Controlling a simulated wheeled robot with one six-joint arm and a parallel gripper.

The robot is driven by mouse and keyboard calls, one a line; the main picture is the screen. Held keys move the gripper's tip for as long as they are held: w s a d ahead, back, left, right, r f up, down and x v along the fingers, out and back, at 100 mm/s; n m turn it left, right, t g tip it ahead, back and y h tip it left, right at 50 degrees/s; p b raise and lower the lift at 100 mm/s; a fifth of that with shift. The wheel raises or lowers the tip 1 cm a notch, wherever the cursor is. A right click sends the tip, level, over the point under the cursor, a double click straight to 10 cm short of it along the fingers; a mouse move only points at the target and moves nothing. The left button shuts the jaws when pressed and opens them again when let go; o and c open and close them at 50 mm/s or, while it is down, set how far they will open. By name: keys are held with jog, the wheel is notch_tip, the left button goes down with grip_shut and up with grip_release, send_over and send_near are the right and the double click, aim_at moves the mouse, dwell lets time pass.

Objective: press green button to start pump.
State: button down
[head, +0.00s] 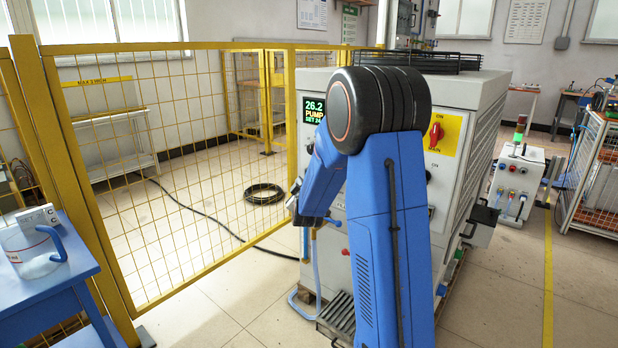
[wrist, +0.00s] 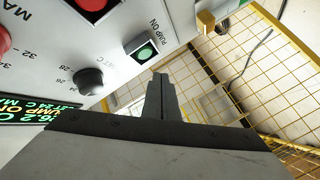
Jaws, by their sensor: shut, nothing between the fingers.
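The green button (wrist: 145,52) sits in a dark square frame on the pale machine panel, with the label "PUMP ON" beside it, in the wrist view. In the head view my blue arm covers the button, and the machine's display (head: 314,111) shows 26.2 and "PUMP". The same display (wrist: 42,112) shows partly at the wrist view's left edge.
A black knob (wrist: 89,81) and a red button (wrist: 93,4) are on the same panel. A yellow mesh fence (head: 180,150) stands left of the machine. A red rotary switch (head: 435,135) is on its right side. A blue table (head: 45,285) with a clear jug stands at lower left.

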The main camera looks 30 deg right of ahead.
jog(key=shift+s+a, duration=0.25)
jog(key=shift+a, duration=0.35)
jog(key=shift+s+a, duration=0.2)
jog(key=shift+a, duration=0.35)
jog(key=s+a, duration=0.3)
jog(key=a, duration=0.7)
jog(key=shift+s+a, duration=0.2)
jog(key=shift+s, duration=0.15)
dwell(0.3)
